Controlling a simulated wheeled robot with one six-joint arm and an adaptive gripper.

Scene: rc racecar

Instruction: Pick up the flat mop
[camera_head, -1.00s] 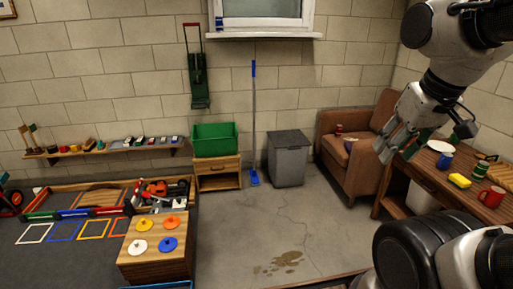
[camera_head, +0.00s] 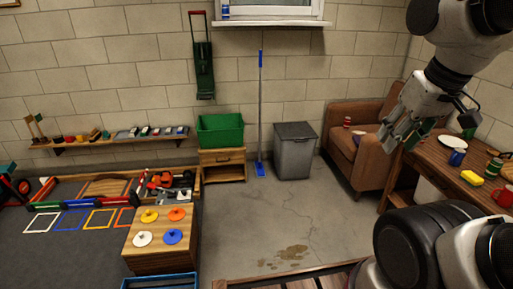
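The flat mop (camera_head: 261,110) stands upright against the back wall, between the wooden cabinet and the grey bin. It has a long thin grey-blue pole with a blue grip at the top. Its small blue head (camera_head: 260,169) rests on the floor. My gripper (camera_head: 392,138) is at the upper right, pointing down in front of the armchair and table. It is far from the mop and nearer to the camera. Its fingers show side-on, with a bit of green beside them, and I cannot tell how far apart they are.
A grey bin (camera_head: 294,155) stands right of the mop. A wooden cabinet (camera_head: 224,173) with a green crate (camera_head: 220,130) stands left. A wooden box (camera_head: 160,259) with colored discs and a rail (camera_head: 300,277) are in the foreground. Floor (camera_head: 255,218) before the mop is clear, with a brown stain.

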